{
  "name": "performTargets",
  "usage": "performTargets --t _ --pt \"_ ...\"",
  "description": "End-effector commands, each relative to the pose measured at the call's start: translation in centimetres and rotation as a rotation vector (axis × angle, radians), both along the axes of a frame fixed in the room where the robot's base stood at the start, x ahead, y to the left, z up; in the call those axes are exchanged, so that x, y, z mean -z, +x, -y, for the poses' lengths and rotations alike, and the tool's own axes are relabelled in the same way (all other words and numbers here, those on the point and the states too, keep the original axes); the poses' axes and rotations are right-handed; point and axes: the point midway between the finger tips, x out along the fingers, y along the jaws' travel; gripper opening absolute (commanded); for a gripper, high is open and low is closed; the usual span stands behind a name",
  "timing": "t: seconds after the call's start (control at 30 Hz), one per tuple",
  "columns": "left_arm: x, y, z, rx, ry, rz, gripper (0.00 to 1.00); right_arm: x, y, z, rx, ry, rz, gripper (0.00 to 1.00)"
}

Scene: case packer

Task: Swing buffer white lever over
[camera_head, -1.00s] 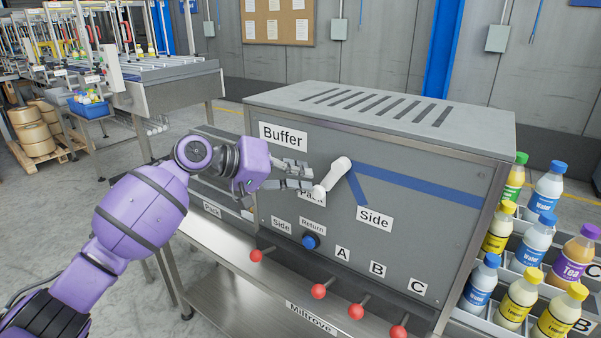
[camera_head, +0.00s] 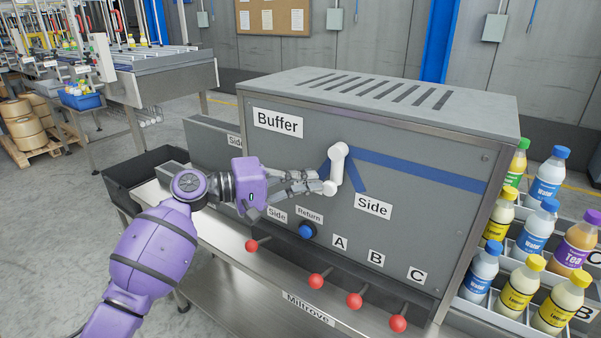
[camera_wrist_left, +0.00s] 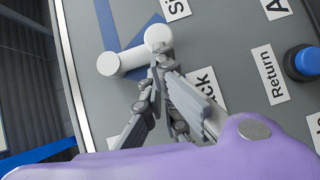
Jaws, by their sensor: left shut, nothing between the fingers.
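The white lever (camera_head: 336,166) is on the front of the grey Buffer cabinet (camera_head: 420,225). Its handle hangs down and slightly left from the pivot, between the left blue stripe and the stripe to the Side label (camera_head: 373,206). My left gripper (camera_head: 326,185) is shut and empty, its fingertips at the left of the handle's lower end. In the left wrist view the fingertips (camera_wrist_left: 160,62) are against or very close to the knob end of the lever (camera_wrist_left: 130,55); contact is unclear. The Pack label (camera_wrist_left: 207,88) is partly covered by the fingers. My right gripper is out of view.
Below the lever are a blue Return button (camera_head: 306,231) and several red-knobbed rods (camera_head: 317,282). Bottles in a rack (camera_head: 545,270) stand to the right. A black bin (camera_head: 140,172) is at the left. The panel right of the lever is clear.

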Motion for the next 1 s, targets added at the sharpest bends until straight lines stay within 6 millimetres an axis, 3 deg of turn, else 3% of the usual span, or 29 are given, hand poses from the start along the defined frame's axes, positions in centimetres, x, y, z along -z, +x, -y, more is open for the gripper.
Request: performTargets --t 0.1,0.5,1.0 --pt "1.0 -0.4 0.6 0.001 -0.088 -0.066 0.00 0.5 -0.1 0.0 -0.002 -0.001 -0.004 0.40" --pt "1.5 -1.4 2.0 0.000 -0.286 -0.206 0.00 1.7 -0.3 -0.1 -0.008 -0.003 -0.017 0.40" --pt "1.6 -1.7 2.4 -0.001 -0.341 -0.247 0.00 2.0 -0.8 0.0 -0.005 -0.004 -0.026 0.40"
